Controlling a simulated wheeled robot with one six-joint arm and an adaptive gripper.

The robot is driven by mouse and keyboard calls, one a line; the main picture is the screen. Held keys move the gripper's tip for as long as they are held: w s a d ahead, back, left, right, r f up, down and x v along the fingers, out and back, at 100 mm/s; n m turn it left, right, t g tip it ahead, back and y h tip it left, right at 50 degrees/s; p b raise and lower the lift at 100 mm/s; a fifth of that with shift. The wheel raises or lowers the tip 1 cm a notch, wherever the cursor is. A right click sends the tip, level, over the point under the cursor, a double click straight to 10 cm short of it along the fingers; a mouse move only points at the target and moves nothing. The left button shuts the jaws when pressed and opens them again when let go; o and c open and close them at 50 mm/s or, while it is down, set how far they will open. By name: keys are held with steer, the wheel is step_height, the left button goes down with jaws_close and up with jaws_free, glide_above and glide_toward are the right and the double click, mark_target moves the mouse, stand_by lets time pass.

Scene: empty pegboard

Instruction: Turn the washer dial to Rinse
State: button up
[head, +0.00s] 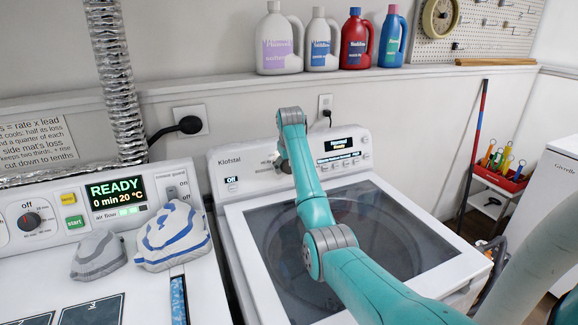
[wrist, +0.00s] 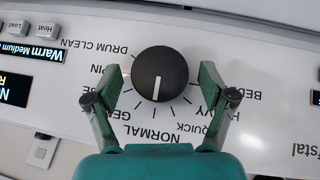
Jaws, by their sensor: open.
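The black round washer dial (wrist: 160,73) is on the white panel in the wrist view, which shows it upside down. Its white pointer line points down in the picture, toward NORMAL. The dial's labels include DRUM CLEAN, SPIN, NORMAL and QUICK; one ending in "SE" is partly hidden behind my left finger. My gripper (wrist: 161,76) is open, with one finger at each side of the dial; I cannot tell whether they touch it. In the head view, my arm reaches over the washer (head: 236,217) to its panel and hides the dial.
The washer's small display (head: 341,144) reads Ready. Bottles (head: 279,42) stand on the ledge behind. A flexible silver duct (head: 116,80) rises at the left. The washer's glass lid (head: 388,228) is clear beneath my arm.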

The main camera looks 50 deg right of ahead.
steer(key=c, duration=1.2)
steer(key=shift+o, duration=0.2)
steer(key=shift+d, duration=0.1)
steer(key=shift+s+d+m+t+y, duration=0.15)
steer(key=shift+m+t+y, duration=0.4)
steer(key=shift+y, duration=0.35)
steer(key=shift+m+t+y, duration=0.75)
steer(key=shift+m+y, duration=0.2)
steer(key=shift+y, duration=0.15)
steer(key=m+t+y, duration=0.3)
steer(key=shift+s+d+f, duration=0.15)
